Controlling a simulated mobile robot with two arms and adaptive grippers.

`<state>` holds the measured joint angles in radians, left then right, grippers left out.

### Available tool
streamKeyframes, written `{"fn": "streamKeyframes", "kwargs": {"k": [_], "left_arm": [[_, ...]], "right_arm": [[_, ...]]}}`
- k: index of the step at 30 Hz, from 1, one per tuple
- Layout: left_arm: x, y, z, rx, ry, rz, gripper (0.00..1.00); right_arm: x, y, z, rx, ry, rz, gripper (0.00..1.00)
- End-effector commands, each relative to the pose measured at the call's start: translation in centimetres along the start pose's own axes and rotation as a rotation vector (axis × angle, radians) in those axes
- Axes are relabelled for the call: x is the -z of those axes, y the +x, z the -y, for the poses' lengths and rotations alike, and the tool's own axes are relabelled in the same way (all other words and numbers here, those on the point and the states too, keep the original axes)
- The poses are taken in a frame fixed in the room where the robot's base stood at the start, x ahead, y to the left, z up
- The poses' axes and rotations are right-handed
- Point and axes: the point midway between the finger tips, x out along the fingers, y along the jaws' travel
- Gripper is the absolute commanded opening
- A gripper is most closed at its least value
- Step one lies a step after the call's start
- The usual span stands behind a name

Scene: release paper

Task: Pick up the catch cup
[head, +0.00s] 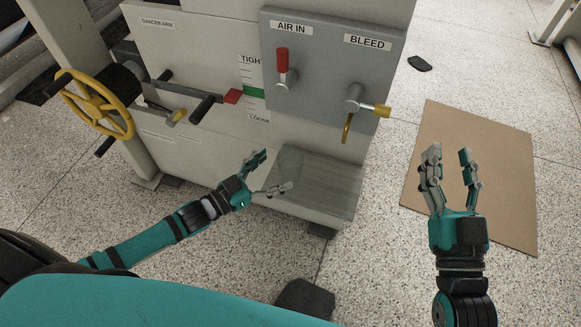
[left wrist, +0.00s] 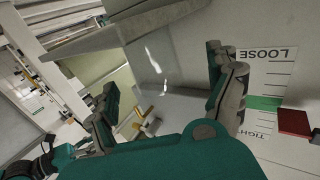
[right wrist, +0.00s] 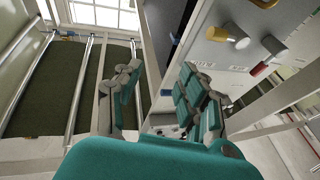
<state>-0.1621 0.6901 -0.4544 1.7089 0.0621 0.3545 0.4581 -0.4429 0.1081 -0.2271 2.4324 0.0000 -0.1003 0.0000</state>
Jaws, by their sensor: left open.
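The catch cup (head: 291,160) is a clear, see-through cup on the grey ledge (head: 335,190) low on the machine's front, below the grey valve panel. My left gripper (head: 274,172) is open just left of the cup, its fingers pointing at it. In the left wrist view a clear glassy surface with bright glints, apparently the cup (left wrist: 160,75), lies between or just beyond the open fingers. Whether the fingers touch it cannot be told. My right gripper (head: 450,158) is open and empty, in front of the machine on the right.
The valve panel (head: 325,90) carries a red-handled valve (head: 282,62) and a yellow-handled bleed valve (head: 375,109) above the ledge. A yellow handwheel (head: 95,105) is at the left. A brown sheet (head: 500,165) lies on the speckled floor behind my right gripper.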

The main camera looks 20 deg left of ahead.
Motion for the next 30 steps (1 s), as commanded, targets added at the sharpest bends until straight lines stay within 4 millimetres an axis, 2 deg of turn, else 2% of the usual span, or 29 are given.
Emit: {"fn": "streamKeyframes", "kwargs": {"k": [4, 12, 15, 25, 30], "left_arm": [[-0.2, 1.0, -0.2, 0.0, -0.001, -0.003, 0.9], [-0.6, 3.9, -0.7, 0.0, 0.001, -0.004, 0.9], [-0.6, 4.7, -0.7, 0.0, 0.0, -0.002, 0.9], [-0.4, 5.1, -0.8, 0.0, 0.0, -0.001, 0.9], [-0.5, 5.1, -0.8, 0.0, 0.0, -0.001, 0.69]], "right_arm": [[1.4, 0.0, 0.2, 0.005, 0.004, -0.095, 0.4], [6.2, -1.2, 0.8, 0.018, 0.016, -0.382, 0.4], [7.3, -1.7, 0.9, 0.021, 0.019, -0.45, 0.4], [8.0, -2.1, 1.0, 0.022, 0.021, -0.49, 0.4], [8.0, -2.1, 1.0, 0.022, 0.021, -0.489, 0.4]]}}
